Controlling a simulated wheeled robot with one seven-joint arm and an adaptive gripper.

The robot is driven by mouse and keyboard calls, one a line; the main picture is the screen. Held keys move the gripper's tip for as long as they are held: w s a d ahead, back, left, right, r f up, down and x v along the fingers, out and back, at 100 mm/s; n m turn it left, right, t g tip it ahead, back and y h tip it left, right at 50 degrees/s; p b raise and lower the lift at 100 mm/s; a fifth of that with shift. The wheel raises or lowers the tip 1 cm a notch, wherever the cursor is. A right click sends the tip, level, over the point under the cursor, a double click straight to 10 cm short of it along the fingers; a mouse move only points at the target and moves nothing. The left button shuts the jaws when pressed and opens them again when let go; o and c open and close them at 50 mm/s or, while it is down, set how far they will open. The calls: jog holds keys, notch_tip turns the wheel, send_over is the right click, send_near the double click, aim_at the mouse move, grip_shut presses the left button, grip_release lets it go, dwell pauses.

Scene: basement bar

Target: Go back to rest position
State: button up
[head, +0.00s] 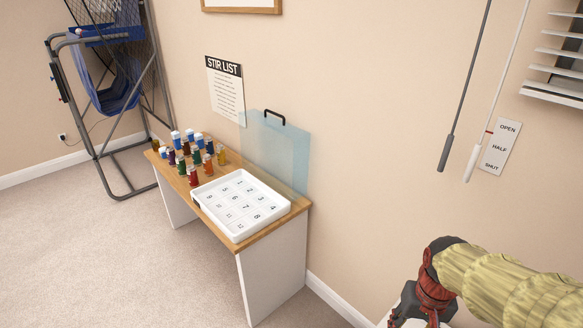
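Part of my arm shows at the lower right. It has a pale yellow, wood-grained link (510,290) and a red and black joint (432,285), with dark grey and whitish parts beside it at the bottom edge. I see no gripper fingers, so I cannot see whether my gripper holds anything. The visible part of the arm is apart from the table in the picture, with bare wall and floor edge between them.
A wood-topped table (270,233) against the wall bears a white numbered tray (238,240), several coloured bottles (194,176) and a clear bluish panel with a black handle (290,158). Two rods (496,92) hang by a blind (560,88). Carpet (90,260) is clear at left.

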jog(key=s+a+r+n+t, duration=0.1)
jog(key=s+a+r+t, duration=0.1)
jog(key=a+r, duration=0.2)
jog(key=s+a+r+n+t, duration=0.1)
jog(key=s+a+r+t, duration=0.2)
jog(key=r, duration=0.6)
jog(key=shift+s+a+r+n, duration=0.15)
jog(key=shift+a+n, duration=0.25)
jog(key=shift+a, duration=0.1)
jog(key=shift+c, duration=0.6)
dwell(0.5)
